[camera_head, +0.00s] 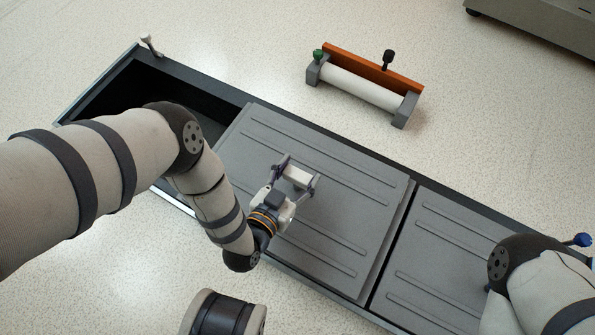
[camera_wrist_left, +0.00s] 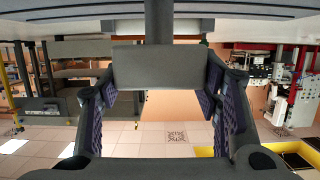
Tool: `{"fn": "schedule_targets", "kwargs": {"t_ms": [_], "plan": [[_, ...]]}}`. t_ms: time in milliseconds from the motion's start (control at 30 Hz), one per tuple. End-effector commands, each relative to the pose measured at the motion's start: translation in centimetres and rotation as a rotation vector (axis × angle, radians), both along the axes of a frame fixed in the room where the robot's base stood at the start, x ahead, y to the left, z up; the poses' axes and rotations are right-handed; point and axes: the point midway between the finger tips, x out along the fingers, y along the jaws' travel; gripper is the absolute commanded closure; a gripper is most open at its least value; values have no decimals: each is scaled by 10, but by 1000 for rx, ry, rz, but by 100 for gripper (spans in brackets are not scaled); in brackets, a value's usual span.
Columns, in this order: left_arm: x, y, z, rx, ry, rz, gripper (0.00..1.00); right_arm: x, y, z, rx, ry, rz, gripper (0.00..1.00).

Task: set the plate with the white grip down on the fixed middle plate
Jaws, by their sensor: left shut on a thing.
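The grey ribbed plate with the white grip (camera_head: 335,226) is in the middle of the long dark frame in the head view. My left gripper (camera_head: 297,177) is shut on its white grip (camera_head: 298,178), which shows as a shaded block between the fingers in the left wrist view (camera_wrist_left: 155,66). The plate lies over the middle section. A narrow strip along its right edge seems to be the fixed middle plate (camera_head: 389,243), otherwise hidden. I cannot tell whether the two touch. My right gripper is out of view; only its arm shows at the lower right.
The frame's left end is an open dark bay (camera_head: 125,98), with a light clamp lever (camera_head: 150,45) at its far corner. Another ribbed plate (camera_head: 440,265) covers the right end, near a blue knob (camera_head: 582,240). A roller with an orange bar (camera_head: 365,78) lies on the floor behind.

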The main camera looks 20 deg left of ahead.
Motion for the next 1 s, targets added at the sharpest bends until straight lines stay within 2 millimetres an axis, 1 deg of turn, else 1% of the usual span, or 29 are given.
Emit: {"fn": "schedule_targets", "kwargs": {"t_ms": [33,67,100,133,367,500,567,800,900,1000], "plan": [[1,0,1,0,-5,0,40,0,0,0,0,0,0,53],[1,0,1,0,-5,0,33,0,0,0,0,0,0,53],[1,0,1,0,-4,0,24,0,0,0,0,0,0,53],[1,0,1,0,-4,0,19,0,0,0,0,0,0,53],[0,0,0,1,-1,0,19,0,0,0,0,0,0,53],[-6,1,0,3,6,-2,19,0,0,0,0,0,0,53],[-16,3,2,3,7,-2,19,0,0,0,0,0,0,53],[-76,14,22,1,6,-2,19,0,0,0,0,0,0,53],[-96,19,29,2,4,-2,19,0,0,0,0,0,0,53],[-107,21,33,1,1,0,19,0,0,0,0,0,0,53]]}}
